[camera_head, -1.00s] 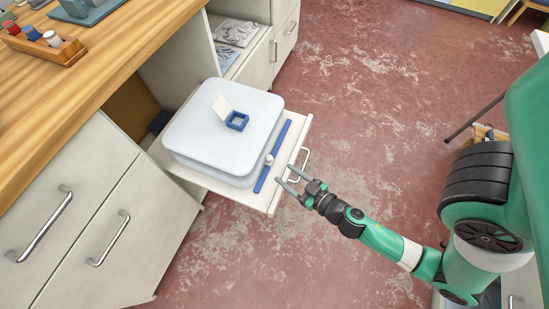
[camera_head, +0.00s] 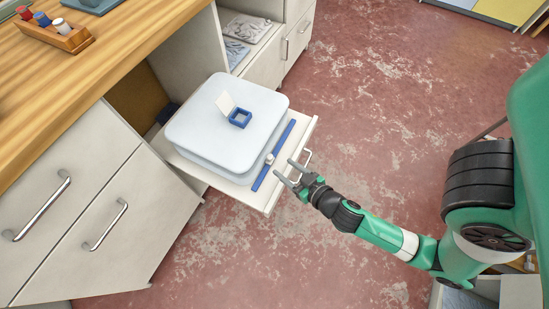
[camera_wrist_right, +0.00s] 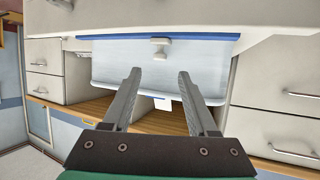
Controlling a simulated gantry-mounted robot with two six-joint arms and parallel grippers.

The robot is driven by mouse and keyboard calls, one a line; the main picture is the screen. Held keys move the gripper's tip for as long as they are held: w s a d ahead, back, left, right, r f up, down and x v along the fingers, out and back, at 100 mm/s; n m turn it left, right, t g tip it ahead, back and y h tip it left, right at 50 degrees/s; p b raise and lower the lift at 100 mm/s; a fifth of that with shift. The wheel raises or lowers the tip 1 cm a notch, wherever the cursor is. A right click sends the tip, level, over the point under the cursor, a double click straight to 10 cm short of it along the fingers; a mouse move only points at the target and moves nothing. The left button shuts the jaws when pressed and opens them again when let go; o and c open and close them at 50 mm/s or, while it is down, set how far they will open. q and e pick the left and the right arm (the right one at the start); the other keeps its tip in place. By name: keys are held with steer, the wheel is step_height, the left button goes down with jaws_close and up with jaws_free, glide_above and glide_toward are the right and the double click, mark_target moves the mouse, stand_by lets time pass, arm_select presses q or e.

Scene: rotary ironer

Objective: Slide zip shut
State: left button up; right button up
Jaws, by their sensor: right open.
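A blue zip strip (camera_head: 283,138) runs along the near right edge of a pale blue-white padded block (camera_head: 190,130) on a pulled-out white shelf. The small white zip slider (camera_head: 269,158) sits about midway along the strip. In the right wrist view the slider (camera_wrist_right: 160,48) lies just beyond the fingertips, under the blue strip (camera_wrist_right: 110,37). My right gripper (camera_head: 284,168) is open and empty, its two fingers pointing at the slider from the right, seemingly apart from it. The gripper (camera_wrist_right: 160,74) shows its fingers spread in the wrist view. My left gripper is not in view.
A small blue open box with a raised white lid (camera_head: 240,119) sits on the block. The shelf's metal handle (camera_head: 307,159) is close beside my right gripper. A wooden worktop (camera_head: 60,85) and white drawers (camera_head: 65,220) lie left. The red floor is open to the right.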

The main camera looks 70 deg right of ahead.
mark_target(270, 157)
steer(key=x, duration=0.6)
steer(key=shift+w+d, duration=0.15)
steer(key=shift+w, duration=0.1)
jaws_close()
stand_by(1.1)
